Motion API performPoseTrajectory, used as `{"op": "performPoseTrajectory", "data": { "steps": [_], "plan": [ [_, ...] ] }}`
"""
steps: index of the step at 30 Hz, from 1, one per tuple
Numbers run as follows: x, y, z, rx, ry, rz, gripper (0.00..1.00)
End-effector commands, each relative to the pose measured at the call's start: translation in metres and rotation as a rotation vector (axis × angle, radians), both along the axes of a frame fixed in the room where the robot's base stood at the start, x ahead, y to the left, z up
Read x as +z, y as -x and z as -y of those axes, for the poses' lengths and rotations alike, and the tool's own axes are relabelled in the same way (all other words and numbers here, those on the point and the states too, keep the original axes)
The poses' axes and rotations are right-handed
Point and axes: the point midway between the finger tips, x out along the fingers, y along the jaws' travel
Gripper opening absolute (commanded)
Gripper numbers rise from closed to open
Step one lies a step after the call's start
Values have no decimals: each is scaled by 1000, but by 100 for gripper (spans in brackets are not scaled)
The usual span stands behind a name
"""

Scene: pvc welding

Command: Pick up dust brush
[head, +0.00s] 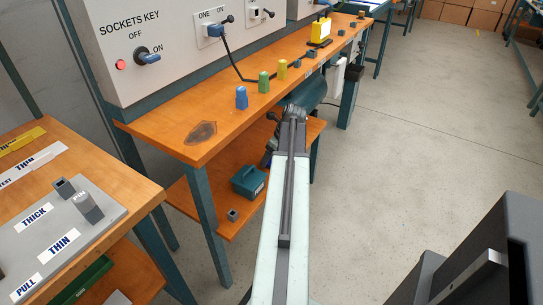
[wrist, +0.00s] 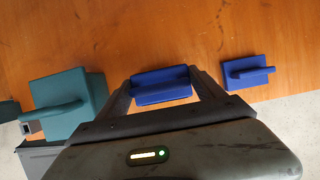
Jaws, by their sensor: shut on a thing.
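A blue dust brush (wrist: 161,87), a block with a raised handle, is between the two fingers of my gripper (wrist: 161,76) in the wrist view. The fingers are closed against its two ends, over an orange wooden surface. I cannot tell whether the brush still touches the wood. In the head view my arm reaches to the bench's lower shelf (head: 205,215), and it hides the gripper and the brush there.
A second, smaller blue handled thing (wrist: 248,72) lies just right of my gripper, near the wood's edge. A teal box (wrist: 68,100) stands close on the left; it also shows on the lower shelf in the head view (head: 250,182). The bench top (head: 165,123) is above.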

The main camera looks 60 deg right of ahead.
Motion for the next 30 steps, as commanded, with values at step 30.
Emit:
{"op": "performPoseTrajectory", "data": {
  "steps": [30],
  "plan": [
    [15, 181, -1, -2, -1, 0, 35]
  ]
}}
